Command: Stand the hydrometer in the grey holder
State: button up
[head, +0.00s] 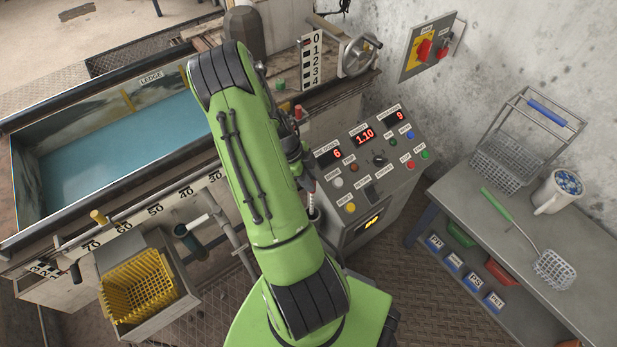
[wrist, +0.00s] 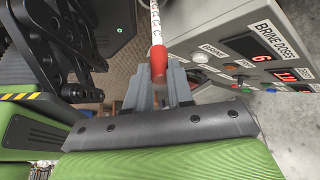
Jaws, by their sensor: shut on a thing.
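The hydrometer (wrist: 156,28) shows in the wrist view as a thin white stem with dark marks and a red part at its near end. My gripper (wrist: 159,92) has its two grey fingers closed around it at the red part. In the head view my green arm hides most of the gripper. A short piece of a thin red and white rod, apparently the hydrometer (head: 311,187), shows just right of the arm. A small grey cup-like piece (head: 314,212) sits just below it, beside the control panel. I cannot tell whether this is the grey holder or whether the two touch.
The control panel (head: 372,150) stands close right of my arm. The tank of blue-green liquid (head: 120,140) is at left, with a yellow basket (head: 140,285) in front. A grey bench (head: 480,212) at right holds a wire basket, a mug and a green-handled skimmer.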

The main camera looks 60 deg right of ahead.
jog(key=shift+f, duration=1.95)
jog(key=o, duration=0.9)
jog(key=shift+o, duration=0.2)
jog(key=p+v, duration=0.5)
jog(key=v, duration=1)
jog(key=shift+w+r, duration=0.25)
jog(key=shift+r, duration=0.1)
